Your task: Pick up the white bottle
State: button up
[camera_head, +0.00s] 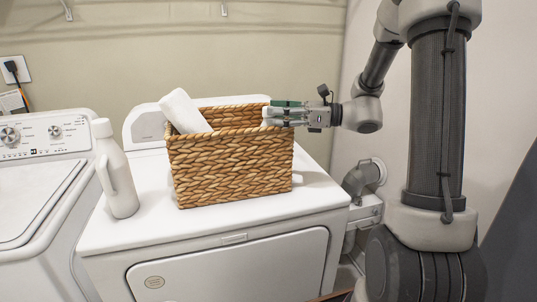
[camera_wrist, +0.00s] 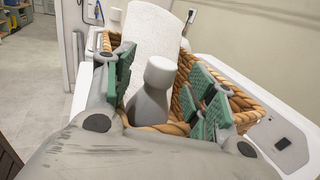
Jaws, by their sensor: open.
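A white bottle (camera_wrist: 150,104) with a rounded cap stands in the wicker basket (camera_head: 230,172), near the basket's right end. In the wrist view it is upright between my gripper's green finger pads, with visible gaps on the sides. In the head view it is mostly hidden by the basket wall and my fingers. My gripper (camera_head: 277,112) reaches in level from the right over the basket rim, open and empty. Another white bottle, with a handle (camera_head: 119,172), stands on the dryer top left of the basket, well away from my gripper.
A white rolled towel (camera_head: 186,111) sticks up from the basket's left part; it is behind the bottle in the wrist view (camera_wrist: 163,36). The basket stands on a white dryer (camera_head: 130,235). A washer (camera_head: 35,190) is at left. The wall is behind.

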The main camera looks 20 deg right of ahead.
jog(key=x, duration=0.2)
jog(key=shift+w+a, duration=0.15)
jog(key=shift+a, duration=0.15)
grip_shut()
jog(key=shift+r, duration=0.1)
